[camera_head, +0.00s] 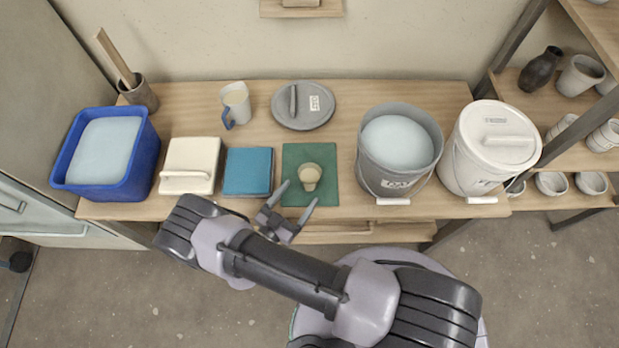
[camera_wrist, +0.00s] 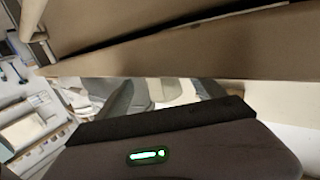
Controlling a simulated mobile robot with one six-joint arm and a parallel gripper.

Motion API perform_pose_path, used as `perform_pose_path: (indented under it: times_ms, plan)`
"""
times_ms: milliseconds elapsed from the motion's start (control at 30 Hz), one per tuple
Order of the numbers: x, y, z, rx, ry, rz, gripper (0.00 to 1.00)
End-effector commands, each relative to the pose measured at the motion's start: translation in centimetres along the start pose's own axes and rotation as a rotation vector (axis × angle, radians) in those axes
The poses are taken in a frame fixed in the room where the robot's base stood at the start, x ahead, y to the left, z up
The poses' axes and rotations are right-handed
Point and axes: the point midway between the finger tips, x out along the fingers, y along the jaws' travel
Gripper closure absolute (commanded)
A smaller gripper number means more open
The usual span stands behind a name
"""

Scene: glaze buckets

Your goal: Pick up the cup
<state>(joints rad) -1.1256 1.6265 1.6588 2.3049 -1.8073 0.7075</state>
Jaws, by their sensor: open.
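A small beige cup (camera_head: 310,174) stands upright on a dark green mat (camera_head: 322,153) near the front edge of the wooden table. My gripper (camera_head: 294,193) is open, its two fingers spread, in front of the table edge and just to the lower left of the cup. The fingers hold nothing, and in the head view a gap shows between them and the cup. In the wrist view I cannot make out the cup. A taller cream mug (camera_head: 236,103) with a blue handle stands farther back on the left.
A grey bucket (camera_head: 399,150) of pale glaze and a white lidded bucket (camera_head: 489,150) stand right of the mat. Left are a teal tile (camera_head: 248,171), a cream lid (camera_head: 190,166) and a blue tub (camera_head: 105,155). A grey lid (camera_head: 303,105) lies behind. The bare table (camera_head: 200,122) shows behind the tile.

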Motion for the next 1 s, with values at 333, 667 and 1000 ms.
perform_pose_path:
  times_ms: [333, 667, 1000]
  plan:
    - [4.1, -0.1, -0.5, 0.000, 0.000, 0.001, 0.21]
    - [4.0, -0.1, -0.5, 0.000, 0.000, 0.001, 0.66]
    - [4.0, -0.1, -0.5, 0.000, 0.000, 0.001, 0.95]
